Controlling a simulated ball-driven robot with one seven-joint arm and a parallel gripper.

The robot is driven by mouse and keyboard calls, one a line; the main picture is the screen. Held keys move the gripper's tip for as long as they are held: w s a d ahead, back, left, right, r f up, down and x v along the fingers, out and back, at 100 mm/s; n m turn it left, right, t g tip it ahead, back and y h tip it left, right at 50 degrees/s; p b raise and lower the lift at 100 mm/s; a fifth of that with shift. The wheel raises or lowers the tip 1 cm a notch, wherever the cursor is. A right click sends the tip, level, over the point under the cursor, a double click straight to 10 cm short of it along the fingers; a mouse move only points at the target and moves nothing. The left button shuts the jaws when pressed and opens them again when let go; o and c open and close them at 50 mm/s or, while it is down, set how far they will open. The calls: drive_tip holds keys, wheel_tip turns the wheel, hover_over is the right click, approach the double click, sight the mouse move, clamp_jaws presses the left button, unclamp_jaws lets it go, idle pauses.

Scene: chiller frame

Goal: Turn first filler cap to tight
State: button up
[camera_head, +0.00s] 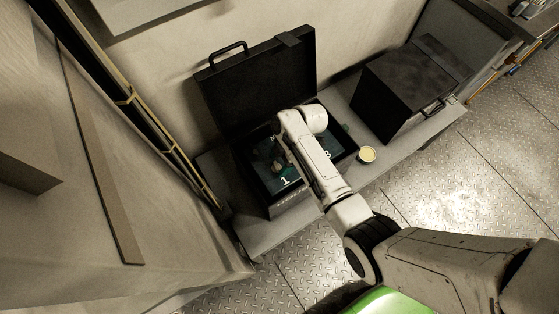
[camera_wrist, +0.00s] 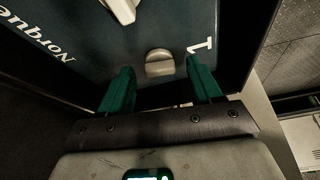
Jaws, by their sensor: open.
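A rounded metallic cap (camera_wrist: 159,67) sits on a dark teal panel (camera_wrist: 90,50) beside a printed white "1". My gripper (camera_wrist: 160,62) is open, with one green finger on each side of the cap. Gaps show between the cap and both fingers; I cannot tell how deep the fingertips reach. In the head view the panel lies inside an open black case (camera_head: 258,85), with "1" and "3" readable. A pale part (camera_wrist: 121,9) stands at the top edge of the wrist view.
The case's raised lid stands behind the panel. A round yellowish item (camera_head: 367,154) lies on the bench (camera_head: 400,143), right of the case. A black box (camera_head: 400,88) stands further right. A tall pale wall or cabinet (camera_head: 130,150) fills the left. Open metal floor lies at right.

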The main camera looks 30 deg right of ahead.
drive_tip(key=shift+c, duration=0.4)
drive_tip(key=c, duration=1)
drive_tip(key=shift+o, duration=0.2)
drive_tip(key=m, duration=0.1)
drive_tip(key=m+p, duration=0.1)
drive_tip(key=m+t+p, duration=0.1)
drive_tip(key=shift+s+m+h, duration=0.25)
drive_tip(key=shift+m+h, duration=0.05)
drive_tip(key=m, duration=0.1)
drive_tip(key=m+t+p, duration=0.1)
drive_tip(key=m, duration=0.1)
drive_tip(key=m+h+p, duration=0.1)
drive_tip(key=shift+s+a+m+t, duration=0.15)
drive_tip(key=shift+a+m+t, duration=0.1)
drive_tip(key=shift+m+t, duration=0.05)
drive_tip(key=m+h+p, duration=0.1)
drive_tip(key=m, duration=0.2)
drive_tip(key=shift+a+t, duration=0.15)
drive_tip(key=shift+t, duration=0.25)
drive_tip(key=m+h, duration=0.1)
drive_tip(key=m, duration=0.3)
drive_tip(key=shift+a+m+h+p, duration=0.15)
drive_tip(key=shift+m+h+p, duration=0.15)
drive_tip(key=shift+h, duration=0.1)
